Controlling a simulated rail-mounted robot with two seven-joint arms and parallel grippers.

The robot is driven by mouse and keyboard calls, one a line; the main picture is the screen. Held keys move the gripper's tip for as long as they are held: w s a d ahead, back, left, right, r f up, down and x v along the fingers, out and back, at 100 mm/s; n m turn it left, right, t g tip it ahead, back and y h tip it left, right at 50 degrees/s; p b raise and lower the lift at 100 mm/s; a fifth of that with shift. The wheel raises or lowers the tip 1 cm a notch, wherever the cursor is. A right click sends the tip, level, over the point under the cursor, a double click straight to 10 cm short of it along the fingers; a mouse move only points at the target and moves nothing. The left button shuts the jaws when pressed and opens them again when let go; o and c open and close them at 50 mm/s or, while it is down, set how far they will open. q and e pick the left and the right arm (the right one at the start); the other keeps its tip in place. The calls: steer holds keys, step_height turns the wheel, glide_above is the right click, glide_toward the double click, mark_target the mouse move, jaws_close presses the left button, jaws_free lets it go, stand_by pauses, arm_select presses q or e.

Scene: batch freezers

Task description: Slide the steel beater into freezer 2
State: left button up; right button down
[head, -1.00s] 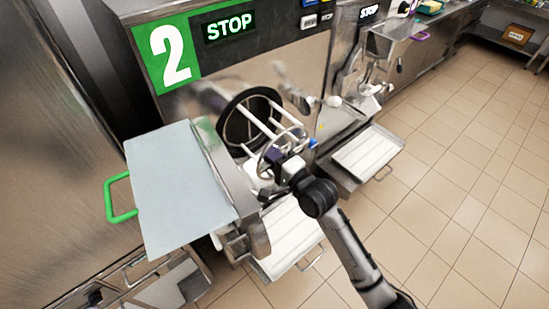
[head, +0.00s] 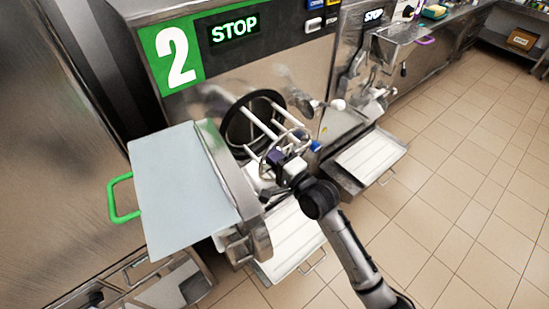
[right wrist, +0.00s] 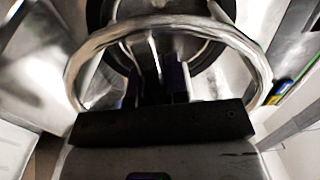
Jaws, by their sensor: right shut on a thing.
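Freezer 2 bears a green panel with a white 2 (head: 174,55) and a STOP display. Its round, dark-rimmed opening (head: 240,125) faces out, and its door (head: 185,190) with a green handle is swung open to the left. The steel beater (head: 281,122), a frame of pale bars with a ring at the near end, lies in line with the opening, its far end at or inside it. My right gripper (head: 283,165) is shut on the beater at its near end. The beater's ring (right wrist: 90,50) fills the right wrist view, with the dark opening behind it. My left gripper is not in view.
A white drip tray (head: 285,240) sits below the opening. A second machine with its own tray (head: 370,157) stands to the right. A counter (head: 440,30) runs behind it. The tiled floor at right is clear.

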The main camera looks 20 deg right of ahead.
steer(key=shift+x, duration=1.15)
steer(key=shift+b+x, duration=0.6)
steer(key=shift+x, duration=1.1)
steer(key=shift+w+a, duration=0.2)
steer(key=shift+w, duration=0.4)
steer(key=shift+w+a, duration=0.1)
steer(key=shift+w, duration=0.1)
steer(key=shift+w+b, duration=0.15)
steer(key=shift+b, duration=0.15)
